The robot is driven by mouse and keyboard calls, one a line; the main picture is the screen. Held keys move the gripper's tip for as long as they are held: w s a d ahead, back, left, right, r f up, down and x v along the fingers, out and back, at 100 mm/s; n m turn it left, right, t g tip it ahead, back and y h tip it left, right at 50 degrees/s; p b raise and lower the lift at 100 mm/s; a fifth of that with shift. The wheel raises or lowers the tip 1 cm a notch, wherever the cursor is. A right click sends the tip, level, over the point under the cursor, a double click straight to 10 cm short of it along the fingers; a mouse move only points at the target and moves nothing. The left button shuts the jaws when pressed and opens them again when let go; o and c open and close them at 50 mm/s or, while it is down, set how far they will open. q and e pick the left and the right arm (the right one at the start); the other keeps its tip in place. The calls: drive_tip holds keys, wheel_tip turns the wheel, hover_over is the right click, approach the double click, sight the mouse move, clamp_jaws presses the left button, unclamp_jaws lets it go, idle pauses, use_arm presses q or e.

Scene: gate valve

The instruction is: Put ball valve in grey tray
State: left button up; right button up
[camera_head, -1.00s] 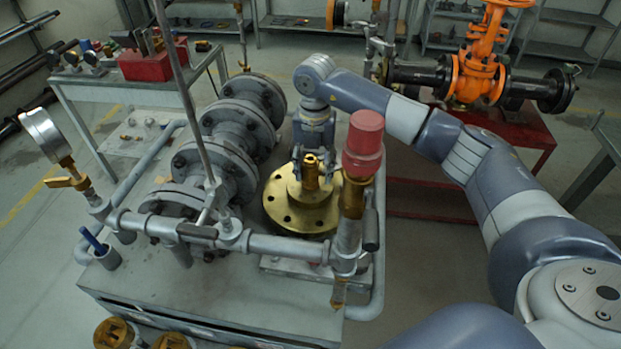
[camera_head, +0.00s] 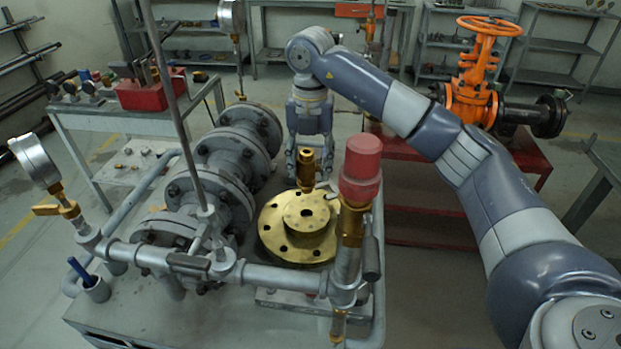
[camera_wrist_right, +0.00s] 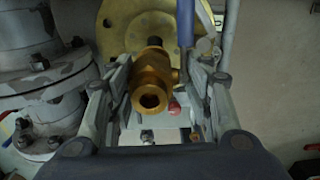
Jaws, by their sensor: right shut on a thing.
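The brass ball valve (camera_head: 307,166) is held between the fingers of my right gripper (camera_head: 306,160), upright just above and behind the hub of a brass flange (camera_head: 285,243). In the right wrist view the ball valve (camera_wrist_right: 153,82) sits between the two fingers of my right gripper (camera_wrist_right: 155,90), its open round end toward the camera. A blue handle (camera_wrist_right: 186,24) shows beside it. My left gripper is not in view. I cannot clearly identify the grey tray; a low grey surface (camera_head: 126,172) with small brass parts lies at left, under the side table.
A grey flanged pipe assembly (camera_head: 215,185) stands left of the gripper. A red-capped brass fitting (camera_head: 361,170) rises close in front at right. A thin upright rod (camera_head: 170,85) and a pressure gauge (camera_head: 36,160) stand at left. A red box (camera_head: 150,90) sits on the side table.

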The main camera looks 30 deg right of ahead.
sight(311, 152)
drive_tip(key=shift+r+p, duration=0.65)
drive_tip(key=shift+r, duration=0.5)
drive_tip(key=shift+r+p, duration=1.1)
drive_tip(key=shift+r, duration=0.25)
